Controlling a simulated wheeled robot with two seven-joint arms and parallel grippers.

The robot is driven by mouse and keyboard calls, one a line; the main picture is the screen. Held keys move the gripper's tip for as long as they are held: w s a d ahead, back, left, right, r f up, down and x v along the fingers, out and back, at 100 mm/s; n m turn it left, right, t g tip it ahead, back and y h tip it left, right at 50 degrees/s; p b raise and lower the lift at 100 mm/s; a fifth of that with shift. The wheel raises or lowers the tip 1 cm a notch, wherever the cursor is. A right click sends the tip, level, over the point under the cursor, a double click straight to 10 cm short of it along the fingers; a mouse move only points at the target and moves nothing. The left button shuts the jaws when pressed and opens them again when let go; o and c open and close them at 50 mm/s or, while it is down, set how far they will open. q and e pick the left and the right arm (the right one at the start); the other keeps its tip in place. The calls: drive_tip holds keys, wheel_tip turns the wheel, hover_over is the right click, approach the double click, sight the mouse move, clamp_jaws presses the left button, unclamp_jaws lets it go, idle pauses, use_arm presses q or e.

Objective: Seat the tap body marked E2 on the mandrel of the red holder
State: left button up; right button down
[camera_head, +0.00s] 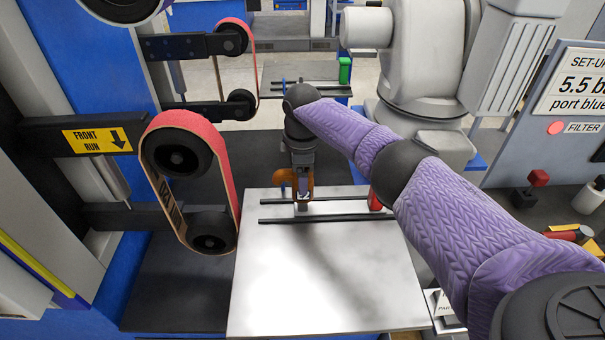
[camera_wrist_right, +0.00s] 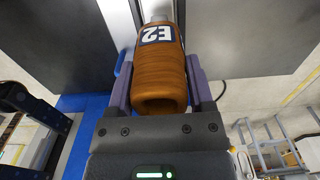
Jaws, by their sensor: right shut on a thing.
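The tap body marked E2 (camera_wrist_right: 160,75) is a ribbed copper-orange piece with a white-on-dark label. My right gripper (camera_wrist_right: 159,88) is shut on it, with one purple finger on each side. In the head view the tap body (camera_head: 308,184) hangs over the rails of the near pale table, and my right gripper (camera_head: 302,180) is small and partly hidden by it. A red piece (camera_head: 375,200), perhaps the red holder, shows at the rails to the right, mostly covered by my right arm. Its mandrel cannot be made out. My left gripper is not in view.
Two dark rails (camera_head: 345,217) cross the pale table (camera_head: 310,290), whose front is bare. Red sanding belts (camera_head: 222,150) stand close on the left. A green piece (camera_head: 345,70) stands on the far table. A sign panel (camera_head: 575,95) stands at right.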

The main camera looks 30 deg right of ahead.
drive_tip(key=shift+r, duration=0.1)
idle(0.3)
drive_tip(key=shift+f, duration=0.75)
drive_tip(key=shift+f+b, duration=0.65)
drive_tip(key=shift+f, duration=0.2)
drive_tip(key=shift+f+b, duration=0.3)
drive_tip(key=shift+f, duration=0.2)
drive_tip(key=shift+c, duration=1.8)
unclamp_jaws()
drive_tip(key=o, duration=0.4)
drive_tip(key=shift+c, duration=0.2)
